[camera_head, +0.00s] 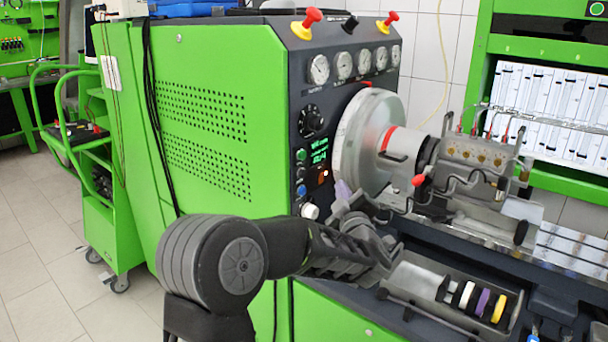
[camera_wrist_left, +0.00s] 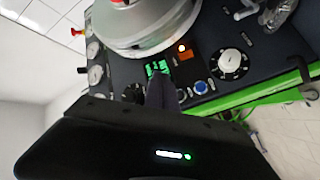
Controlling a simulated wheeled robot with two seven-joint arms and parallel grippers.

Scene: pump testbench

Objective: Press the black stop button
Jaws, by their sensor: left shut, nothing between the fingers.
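The black stop button (camera_head: 300,173) sits in the button column on the dark front panel, between a green button (camera_head: 301,155) above and a blue button (camera_head: 301,190) below. My left gripper (camera_head: 343,190) is shut and empty, in front of the panel and to the right of the buttons in the head view. In the left wrist view its closed fingers (camera_wrist_left: 163,88) point at the panel beside the green display (camera_wrist_left: 157,68). The blue button (camera_wrist_left: 201,87) shows right of the fingers there. I cannot clearly make out the black button in that view. My right gripper is out of view.
A white knob (camera_head: 310,211) is below the buttons, and it shows in the left wrist view (camera_wrist_left: 230,64). The large metal disc (camera_head: 366,140) stands close to the right of the panel. A tray with coloured rings (camera_head: 482,302) lies below right.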

